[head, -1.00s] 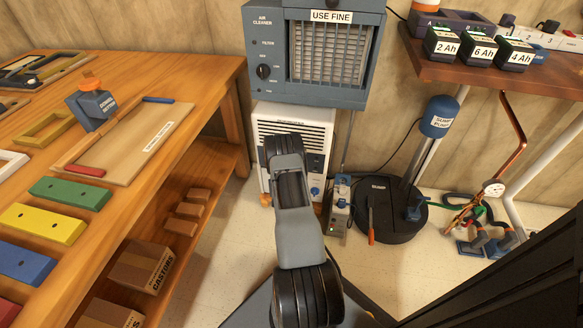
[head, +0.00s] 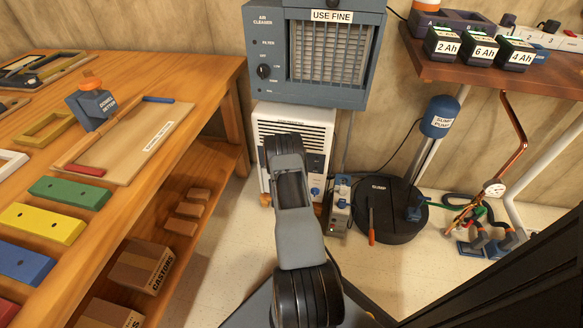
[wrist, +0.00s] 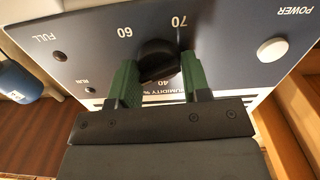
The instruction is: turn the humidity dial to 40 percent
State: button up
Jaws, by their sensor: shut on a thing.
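The humidity dial (wrist: 157,56) is a round black knob on the dark blue panel (wrist: 222,32) of a white dehumidifier (head: 318,133). The numbers 60, 70 and 40 show around it in the wrist view, with part of the humidity label below. My gripper (wrist: 160,66) has its two green fingers on either side of the knob and is shut on it. I cannot tell which number the dial's pointer marks. In the head view my arm covers the dial and gripper.
A power button (wrist: 271,50) and small FULL and RUN lamps sit on the same panel. The air cleaner (head: 268,97) hangs above the dehumidifier. The wooden workbench (head: 205,85) is at the left. The black sump (head: 395,225) stands at the right.

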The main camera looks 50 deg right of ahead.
jog(key=n+b, duration=0.3)
jog(key=n, duration=0.9)
jog(key=shift+f+n, duration=0.15)
jog(key=shift+n, duration=0.45)
jog(key=o, duration=0.7)
jog(key=shift+o, duration=1)
jog(key=shift+w+a, duration=0.1)
jog(key=p+v, duration=0.4)
jog(key=v, duration=0.9)
jog(key=shift+a, duration=0.35)
